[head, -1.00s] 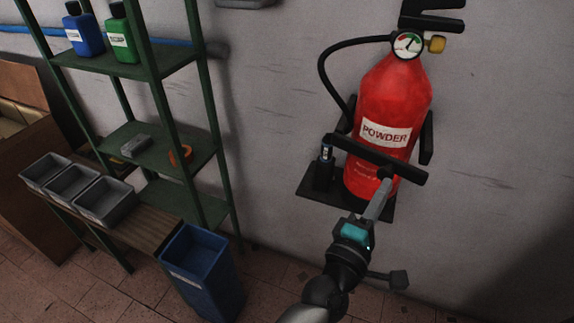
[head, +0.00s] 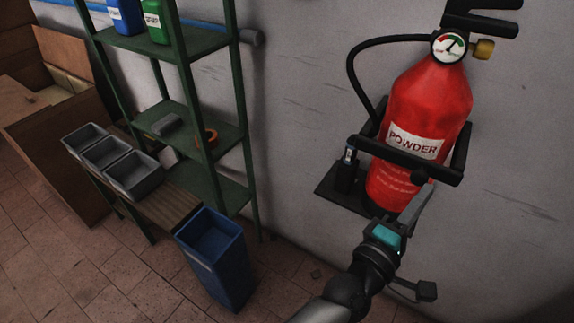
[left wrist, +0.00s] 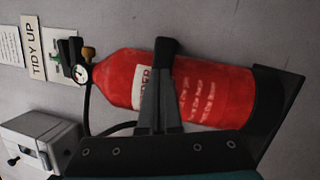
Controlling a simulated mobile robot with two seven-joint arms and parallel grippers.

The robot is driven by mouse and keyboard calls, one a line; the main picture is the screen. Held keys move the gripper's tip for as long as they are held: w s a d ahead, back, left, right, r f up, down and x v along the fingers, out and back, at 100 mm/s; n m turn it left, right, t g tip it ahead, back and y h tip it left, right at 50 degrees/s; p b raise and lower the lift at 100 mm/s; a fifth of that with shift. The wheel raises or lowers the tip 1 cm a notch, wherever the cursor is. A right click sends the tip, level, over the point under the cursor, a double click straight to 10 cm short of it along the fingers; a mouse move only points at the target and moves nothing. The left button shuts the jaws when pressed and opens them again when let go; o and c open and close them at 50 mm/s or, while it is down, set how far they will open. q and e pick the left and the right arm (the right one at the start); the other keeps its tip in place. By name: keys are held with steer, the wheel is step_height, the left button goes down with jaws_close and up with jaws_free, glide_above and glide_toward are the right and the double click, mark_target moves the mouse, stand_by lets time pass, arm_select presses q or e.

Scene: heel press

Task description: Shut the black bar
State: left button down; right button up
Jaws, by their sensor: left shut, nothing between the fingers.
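The black bar (head: 405,158) runs across the front of the red powder extinguisher (head: 425,100), below its label. The bar's left end is at the bracket's left side. Its right end meets or overlaps the bracket's right arm (head: 461,145) in the head view; I cannot tell whether it is latched. In the left wrist view the shut fingers (left wrist: 162,85) overlap the bar (left wrist: 167,50) before the extinguisher (left wrist: 205,90). My right gripper is out of view.
A black shelf plate (head: 338,187) is under the extinguisher. A green rack (head: 195,125) with bottles, grey trays (head: 132,178) and a blue bin (head: 215,262) stand to the left. A grey box (left wrist: 38,140) shows in the left wrist view. Wall space right of the extinguisher is clear.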

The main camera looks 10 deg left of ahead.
steer(key=shift+s+a, duration=0.1)
steer(key=shift+s, duration=0.15)
arm_select(q)
steer(key=shift+s+a, duration=0.1)
steer(key=v, duration=1.5)
steer(key=shift+p, duration=0.3)
arm_select(e)
steer(key=shift+w+a+r, duration=0.1)
steer(key=shift+a+r, duration=0.15)
